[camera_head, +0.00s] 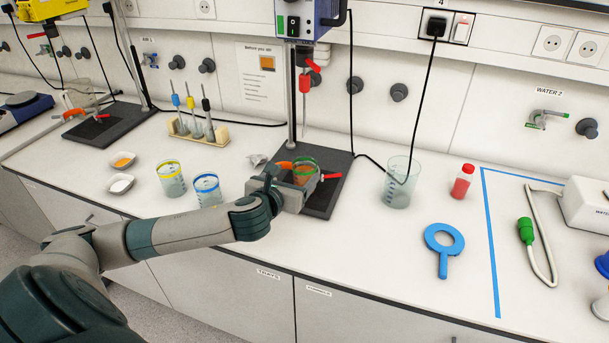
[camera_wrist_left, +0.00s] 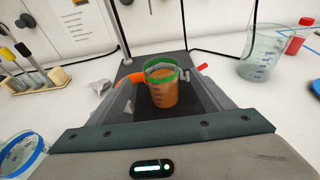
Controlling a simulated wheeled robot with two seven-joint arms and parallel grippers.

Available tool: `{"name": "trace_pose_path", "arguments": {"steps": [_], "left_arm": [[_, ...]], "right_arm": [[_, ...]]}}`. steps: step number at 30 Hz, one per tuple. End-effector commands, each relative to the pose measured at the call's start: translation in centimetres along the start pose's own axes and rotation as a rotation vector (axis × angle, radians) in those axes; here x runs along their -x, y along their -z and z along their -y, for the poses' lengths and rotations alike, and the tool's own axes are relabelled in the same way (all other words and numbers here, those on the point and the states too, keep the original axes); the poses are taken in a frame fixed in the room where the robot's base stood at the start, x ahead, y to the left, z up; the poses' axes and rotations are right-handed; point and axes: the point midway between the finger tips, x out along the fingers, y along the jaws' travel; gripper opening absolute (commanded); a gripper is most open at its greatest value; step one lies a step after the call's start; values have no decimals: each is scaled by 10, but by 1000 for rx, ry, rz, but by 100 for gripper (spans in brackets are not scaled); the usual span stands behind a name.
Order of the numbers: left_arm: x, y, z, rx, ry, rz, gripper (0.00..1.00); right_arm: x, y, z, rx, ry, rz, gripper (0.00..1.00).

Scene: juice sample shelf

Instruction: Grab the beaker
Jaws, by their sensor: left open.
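A beaker with a green rim and orange liquid (camera_head: 306,171) stands upright on the dark base plate of a stand (camera_head: 322,207). In the left wrist view the same beaker (camera_wrist_left: 162,92) shows near the middle, between the two fingers of my left gripper (camera_wrist_left: 160,80). In the head view my left gripper (camera_head: 298,183) reaches in from the left, low in front of the beaker and partly covering it. Its fingers are open, with visible gaps beside the beaker. An orange clamp part (camera_wrist_left: 131,78) lies just left of the beaker. My right gripper is out of view.
A yellow-rimmed beaker (camera_head: 170,182) and a blue-rimmed beaker (camera_head: 207,190) stand to the left. A larger clear beaker (camera_head: 398,188) and a red bottle (camera_head: 462,182) stand to the right. A stand rod (camera_head: 291,95) rises behind. The front counter around the blue ring tool (camera_head: 443,245) is mostly free.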

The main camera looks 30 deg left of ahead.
Motion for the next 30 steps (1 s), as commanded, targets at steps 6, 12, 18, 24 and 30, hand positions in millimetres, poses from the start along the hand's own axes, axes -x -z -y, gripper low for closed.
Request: {"name": "trace_pose_path", "arguments": {"steps": [6, 12, 18, 24, 30], "left_arm": [[-35, -2, 0, 2, -2, 0, 74], [-57, -1, 0, 2, -2, 0, 74], [-62, 0, 0, 0, 0, 1, 74], [-62, 0, 0, 0, 0, 0, 74], [-67, -2, 0, 1, -1, 0, 74]], "right_arm": [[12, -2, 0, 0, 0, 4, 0], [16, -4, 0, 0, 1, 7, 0], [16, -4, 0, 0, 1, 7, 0], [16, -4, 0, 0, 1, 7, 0], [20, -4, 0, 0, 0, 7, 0]]}}
